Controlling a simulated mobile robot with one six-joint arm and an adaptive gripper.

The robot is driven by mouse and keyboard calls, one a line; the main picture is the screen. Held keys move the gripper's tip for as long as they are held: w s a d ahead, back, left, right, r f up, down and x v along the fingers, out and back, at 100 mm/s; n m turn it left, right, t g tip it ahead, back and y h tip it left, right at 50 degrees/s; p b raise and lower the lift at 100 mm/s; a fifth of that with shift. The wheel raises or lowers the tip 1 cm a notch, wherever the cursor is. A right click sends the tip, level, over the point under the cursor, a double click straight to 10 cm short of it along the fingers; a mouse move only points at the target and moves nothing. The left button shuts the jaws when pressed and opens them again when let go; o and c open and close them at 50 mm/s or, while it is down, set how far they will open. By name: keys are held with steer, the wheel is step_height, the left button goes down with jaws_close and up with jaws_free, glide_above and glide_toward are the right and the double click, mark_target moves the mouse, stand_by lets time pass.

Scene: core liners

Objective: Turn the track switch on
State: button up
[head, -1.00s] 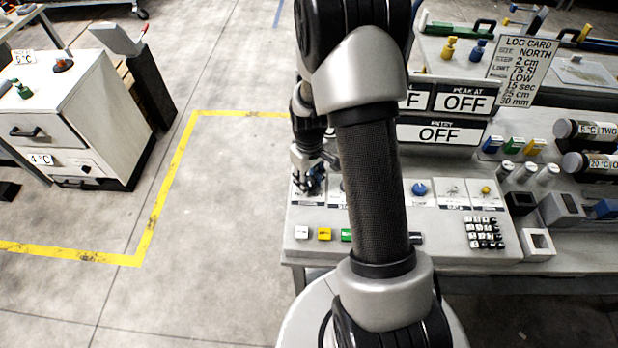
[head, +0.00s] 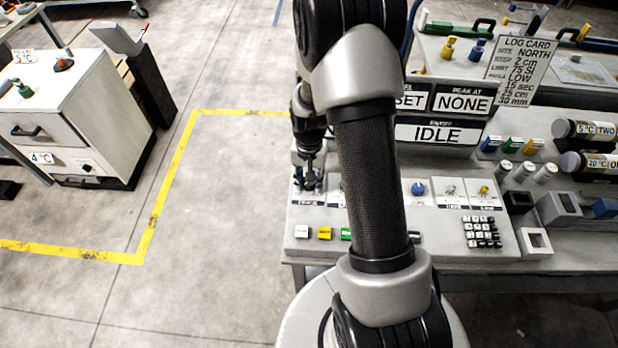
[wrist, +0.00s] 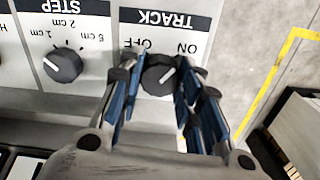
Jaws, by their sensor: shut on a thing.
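The track switch (wrist: 158,76) is a dark round knob on a white panel marked TRACK, with OFF and ON labels that appear upside down in the wrist view. Its pale pointer line leans up and right, toward the ON label. My gripper (wrist: 152,82) is shut on the knob, with a blue-padded finger on either side. In the head view my gripper (head: 308,182) is low at the console's left end, where it hides the switch.
The STEP knob (wrist: 63,65) is beside the track switch. The console display (head: 437,132) reads IDLE and NONE. A keypad (head: 482,232) and coloured buttons (head: 324,233) lie along the console front. Open floor is to the left, with a white cabinet (head: 75,110) beyond.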

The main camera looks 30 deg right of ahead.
steer(key=shift+m, duration=0.7)
steer(key=o, duration=1)
steer(key=shift+o, duration=0.2)
steer(key=shift+r, duration=0.1)
step_height(320, 180, up, 12)
stand_by(0.3)
